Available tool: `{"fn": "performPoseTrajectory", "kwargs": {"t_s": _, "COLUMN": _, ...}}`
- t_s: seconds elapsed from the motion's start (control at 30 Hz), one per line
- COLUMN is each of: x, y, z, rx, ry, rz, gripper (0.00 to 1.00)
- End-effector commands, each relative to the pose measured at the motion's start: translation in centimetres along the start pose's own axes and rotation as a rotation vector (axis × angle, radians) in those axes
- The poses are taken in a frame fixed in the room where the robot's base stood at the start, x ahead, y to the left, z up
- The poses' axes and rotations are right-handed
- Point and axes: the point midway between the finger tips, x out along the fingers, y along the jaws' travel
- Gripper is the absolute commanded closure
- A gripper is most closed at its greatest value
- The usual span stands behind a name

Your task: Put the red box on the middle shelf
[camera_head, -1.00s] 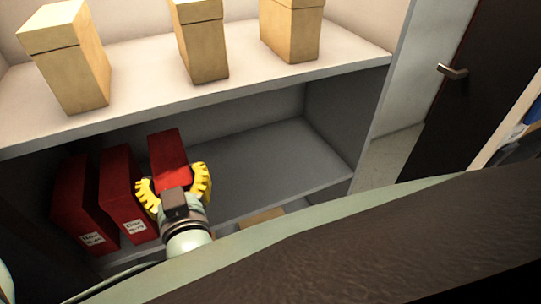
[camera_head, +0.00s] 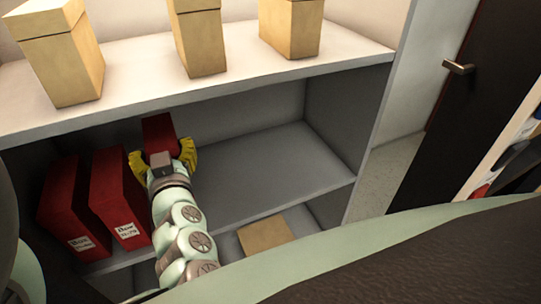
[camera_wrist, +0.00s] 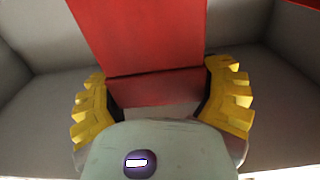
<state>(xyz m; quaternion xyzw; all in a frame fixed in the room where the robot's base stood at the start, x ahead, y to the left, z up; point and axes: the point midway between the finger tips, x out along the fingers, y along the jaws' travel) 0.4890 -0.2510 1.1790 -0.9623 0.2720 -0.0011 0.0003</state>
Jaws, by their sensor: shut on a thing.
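A red box (camera_head: 159,132) is between the yellow fingers of my gripper (camera_head: 162,160), inside the middle shelf (camera_head: 255,165) and to the right of two other red boxes. In the wrist view the red box (camera_wrist: 140,45) fills the upper middle, with my gripper's yellow fingers (camera_wrist: 163,100) pressed on its two sides. My gripper is shut on it. My arm and gripper hide its lower part in the head view, so I cannot tell whether it touches the shelf board.
Two labelled red boxes (camera_head: 119,198) (camera_head: 72,208) stand at the left of the middle shelf. Its right half is empty. Several tan boxes stand on the top shelf (camera_head: 130,77). A tan box (camera_head: 265,233) shows on the level below. A dark door (camera_head: 445,110) is at right.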

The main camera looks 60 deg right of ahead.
Motion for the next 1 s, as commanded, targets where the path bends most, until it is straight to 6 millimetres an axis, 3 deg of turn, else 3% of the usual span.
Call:
{"fn": "performPoseTrajectory", "kwargs": {"t_s": 0.33, "x": 0.0, "y": -0.1, "z": 1.8, "rx": 0.001, "ry": 0.004, "rz": -0.005, "gripper": 0.72}}
{"fn": "performPoseTrajectory", "kwargs": {"t_s": 0.57, "x": 0.1, "y": -0.2, "z": 4.3, "rx": 0.002, "ry": 0.001, "rz": -0.005, "gripper": 0.72}}
{"fn": "performPoseTrajectory", "kwargs": {"t_s": 0.97, "x": 0.4, "y": -0.1, "z": 4.9, "rx": -0.002, "ry": 0.003, "rz": -0.006, "gripper": 0.72}}
{"fn": "performPoseTrajectory", "kwargs": {"t_s": 1.0, "x": 0.4, "y": -0.1, "z": 5.0, "rx": -0.002, "ry": 0.002, "rz": -0.005, "gripper": 0.25}}
